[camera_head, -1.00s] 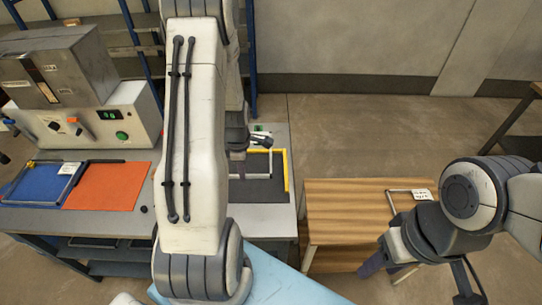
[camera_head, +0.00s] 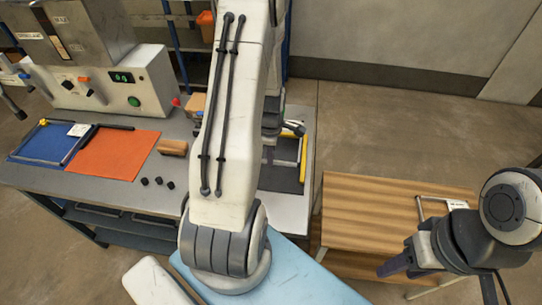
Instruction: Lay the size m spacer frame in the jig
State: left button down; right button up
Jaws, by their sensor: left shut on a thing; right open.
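The jig, a dark plate with a yellow edge bar (camera_head: 303,160), lies on the grey bench just right of my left arm, which hides much of it. My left gripper (camera_head: 291,130) is above the jig's far part, shut on a pale spacer frame (camera_head: 287,149) that shows only in part inside the yellow bar. Whether this frame touches the plate cannot be told. Another pale frame (camera_head: 421,208) with a white label lies on the wooden table, partly behind my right arm. My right gripper (camera_head: 392,267) is open and empty at that table's front. Size labels are unreadable.
A blue mat (camera_head: 40,143) with a dark frame and a white tag lies at left, beside an orange mat (camera_head: 115,155). A brown block (camera_head: 173,147) and small black knobs (camera_head: 158,181) sit near. A control machine (camera_head: 110,85) stands behind. The wooden table (camera_head: 365,205) is mostly clear.

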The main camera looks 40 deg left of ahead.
pick_arm(q)
jog(key=b, duration=0.6)
send_over(271, 178)
jog(key=f, duration=0.7)
jog(key=shift+s+d+f, duration=0.1)
jog(key=shift+s+f, duration=0.15)
jog(key=shift+s, duration=0.1)
jog(key=shift+f, duration=0.6)
jog(key=shift+f+b, duration=0.2)
jog(key=shift+b, duration=0.1)
jog(key=shift+w, duration=0.3)
jog(key=c, duration=0.9)
grip_release()
jog(key=shift+r, duration=0.1)
